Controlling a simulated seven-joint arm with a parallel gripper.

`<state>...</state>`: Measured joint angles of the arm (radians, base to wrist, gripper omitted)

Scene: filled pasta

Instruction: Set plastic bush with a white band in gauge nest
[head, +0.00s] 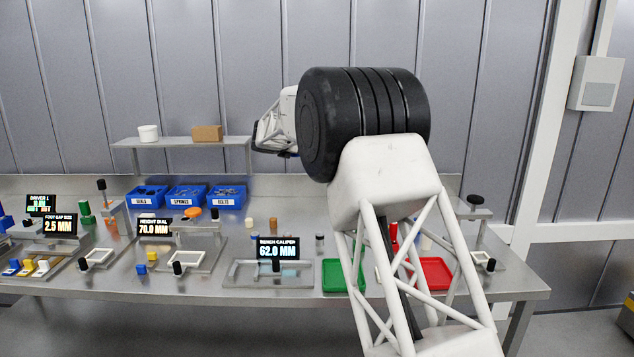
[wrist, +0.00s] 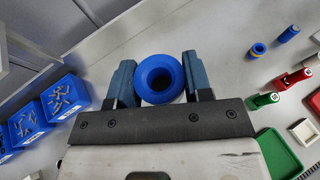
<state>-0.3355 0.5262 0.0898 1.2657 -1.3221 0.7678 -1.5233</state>
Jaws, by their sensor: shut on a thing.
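In the wrist view my gripper (wrist: 159,82) is shut on a blue plastic bush (wrist: 144,66), a round flanged piece with a dark centre hole. A little white shows at its lower edge, but most of its side is hidden, so the white band is not clear. In the head view my gripper (head: 272,140) is up above the bench, beyond my black arm joint, and the bush cannot be made out there. Small white square frames, one at the left (head: 97,258) and one at the middle left (head: 190,258), sit on the bench fixtures; I cannot tell which is the gauge nest.
Blue bins (head: 186,196) of small parts stand at the back, under a raised shelf (head: 180,142). A bench caliper display (head: 276,251) reads 62.0 MM; a height dial display (head: 154,228) reads 70.0 MM. A green tray (head: 337,276) and red tray (head: 437,273) lie at the right.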

